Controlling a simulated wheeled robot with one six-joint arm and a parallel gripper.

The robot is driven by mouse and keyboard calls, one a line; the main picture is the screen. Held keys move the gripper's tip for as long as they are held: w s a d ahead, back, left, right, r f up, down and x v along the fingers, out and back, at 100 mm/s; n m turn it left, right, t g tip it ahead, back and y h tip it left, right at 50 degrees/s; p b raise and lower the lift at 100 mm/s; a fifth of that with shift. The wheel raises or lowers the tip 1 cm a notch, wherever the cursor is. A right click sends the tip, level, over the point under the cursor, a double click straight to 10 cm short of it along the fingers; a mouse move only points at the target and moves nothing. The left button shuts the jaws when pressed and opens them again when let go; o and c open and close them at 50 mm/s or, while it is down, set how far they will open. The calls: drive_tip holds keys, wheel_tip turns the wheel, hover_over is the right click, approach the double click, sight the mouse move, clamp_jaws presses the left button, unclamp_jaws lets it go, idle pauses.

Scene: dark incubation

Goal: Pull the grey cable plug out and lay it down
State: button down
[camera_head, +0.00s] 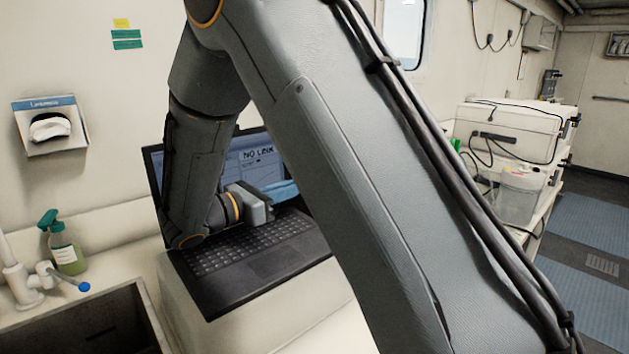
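My gripper (258,204) is over the keyboard of an open black laptop (250,262), in front of its screen. Its body points to the right, and its fingertips are hidden behind my own upper arm link. I cannot tell whether it is open or shut, or whether it holds anything. I cannot make out a grey cable plug; the large arm link covers the middle of the view and the laptop's right side. The laptop screen (240,160) reads "NO LINK", partly covered by my arm.
A sink (90,322) with a tap (40,280) and a green spray bottle (64,245) is at left. A white case (520,128) with black cables and a clear bin (518,195) stand at right. Blue floor matting (585,220) lies beyond.

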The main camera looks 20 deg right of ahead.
drive_tip(key=shift+v, duration=0.85)
drive_tip(key=shift+s, duration=0.1)
drive_tip(key=shift+s, duration=0.1)
